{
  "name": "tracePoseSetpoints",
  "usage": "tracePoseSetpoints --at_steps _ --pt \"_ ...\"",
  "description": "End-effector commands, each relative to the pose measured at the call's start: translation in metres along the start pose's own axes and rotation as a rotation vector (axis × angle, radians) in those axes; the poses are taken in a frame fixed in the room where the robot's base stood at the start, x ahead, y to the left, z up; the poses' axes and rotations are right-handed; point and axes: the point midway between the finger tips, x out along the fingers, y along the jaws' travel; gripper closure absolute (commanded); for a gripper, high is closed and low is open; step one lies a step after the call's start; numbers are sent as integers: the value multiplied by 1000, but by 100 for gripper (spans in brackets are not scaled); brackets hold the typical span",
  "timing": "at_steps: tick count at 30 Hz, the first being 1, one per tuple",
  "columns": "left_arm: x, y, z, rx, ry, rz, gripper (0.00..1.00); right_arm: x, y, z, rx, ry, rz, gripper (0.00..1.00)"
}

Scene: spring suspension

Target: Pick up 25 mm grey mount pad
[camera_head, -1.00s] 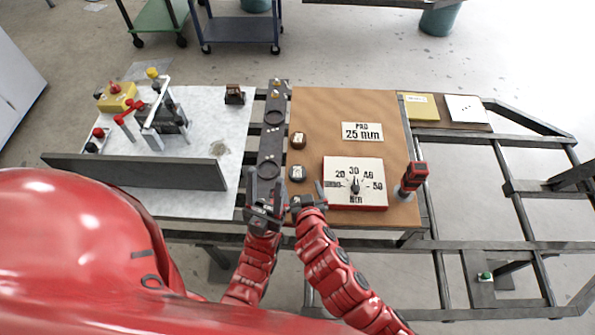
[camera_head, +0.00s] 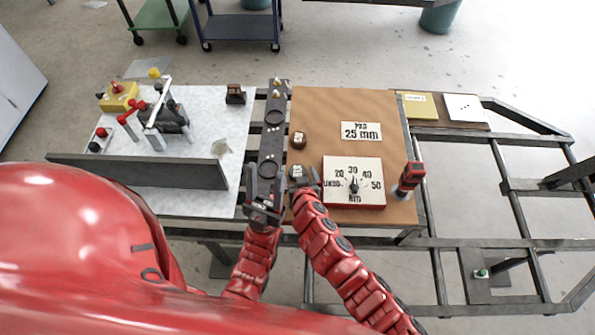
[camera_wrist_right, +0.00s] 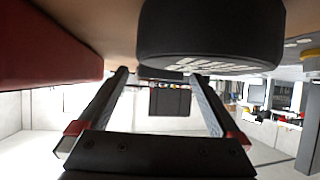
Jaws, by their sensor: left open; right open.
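Two small dark round pads stand on the brown board: a far pad (camera_head: 298,139) and a near pad (camera_head: 298,171). Both have pale marks on top, too small to read in the head view. My right gripper (camera_head: 304,184) is open at the near pad, which shows at its fingertips. In the right wrist view a dark pad (camera_wrist_right: 210,32) with white lettering fills the top, offset right of the open fingers (camera_wrist_right: 160,78); nothing is clamped between them. My left gripper (camera_head: 264,185) is open over the dark bar, just left of the right gripper.
A clamp fixture (camera_head: 165,115) stands on the white plate.

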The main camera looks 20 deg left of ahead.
Motion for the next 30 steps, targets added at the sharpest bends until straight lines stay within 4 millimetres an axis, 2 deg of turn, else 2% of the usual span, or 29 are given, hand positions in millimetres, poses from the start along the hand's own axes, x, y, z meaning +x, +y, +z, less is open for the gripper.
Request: tracePoseSetpoints --at_steps 8,11,23,30 --pt "0 0 0 0 0 0 50 2 -1 0 1 1 -2 0" --pt "0 0 0 0 0 0 50 2 -1 0 1 1 -2 14" --pt "0 0 0 0 0 0 50 2 -1 0 1 1 -2 86" --pt "0 0 0 0 0 0 50 2 -1 -1 1 1 -2 89"
